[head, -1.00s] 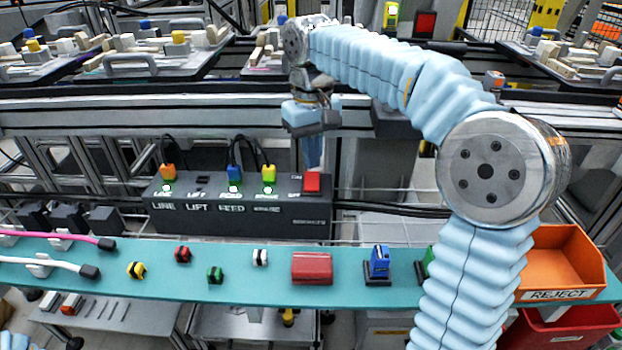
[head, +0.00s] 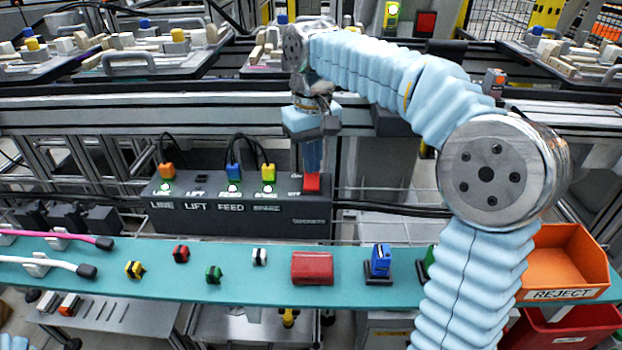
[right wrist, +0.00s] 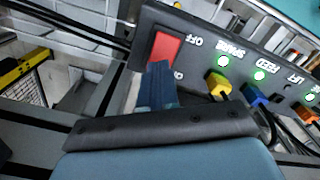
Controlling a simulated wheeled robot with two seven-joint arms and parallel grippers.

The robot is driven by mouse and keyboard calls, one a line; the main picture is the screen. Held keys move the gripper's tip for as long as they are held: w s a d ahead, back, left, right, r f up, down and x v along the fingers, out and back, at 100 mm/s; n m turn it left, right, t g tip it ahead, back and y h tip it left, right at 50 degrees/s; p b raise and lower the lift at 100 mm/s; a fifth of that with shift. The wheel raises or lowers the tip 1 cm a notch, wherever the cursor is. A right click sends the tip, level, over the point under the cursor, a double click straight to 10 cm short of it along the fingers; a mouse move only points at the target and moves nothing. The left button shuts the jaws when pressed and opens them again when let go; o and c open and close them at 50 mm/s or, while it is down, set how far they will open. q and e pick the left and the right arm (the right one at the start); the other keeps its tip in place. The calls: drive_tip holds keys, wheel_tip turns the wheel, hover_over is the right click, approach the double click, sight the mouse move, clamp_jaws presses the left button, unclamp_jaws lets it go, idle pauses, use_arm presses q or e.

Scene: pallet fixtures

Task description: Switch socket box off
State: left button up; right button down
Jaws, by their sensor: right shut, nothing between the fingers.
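The dark grey socket box (head: 240,218) stands behind the teal shelf in the head view, with sockets marked LINE, LIFT, FEED and SPARE. Orange, blue and yellow plugs sit in LINE, FEED and SPARE, each with a lit green lamp; LIFT is empty. The red rocker switch (head: 312,184) is at the box's right end. It also shows in the right wrist view (right wrist: 167,50), with OFF lettering beside its far end. My right gripper (head: 312,168) is shut and empty, pointing down, its blue fingertips at the switch's near edge in the wrist view. Contact is unclear. My left gripper is out of view.
The teal shelf (head: 210,287) carries small coloured plugs, a red block (head: 312,268) and a blue device (head: 380,262). An orange REJECT bin (head: 565,262) stands at the right. Black cables arch behind the box. A metal rail runs behind my right gripper.

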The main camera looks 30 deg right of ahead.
drive_tip(key=shift+f+b, duration=0.45)
drive_tip(key=shift+f, duration=0.25)
idle(0.3)
wheel_tip(320, 180, up, 5)
drive_tip(key=p, duration=0.5)
drive_tip(key=shift+r+p, duration=0.2)
drive_tip(key=shift+p, duration=0.1)
drive_tip(key=shift+r+p, duration=0.3)
drive_tip(key=shift+r, duration=0.5)
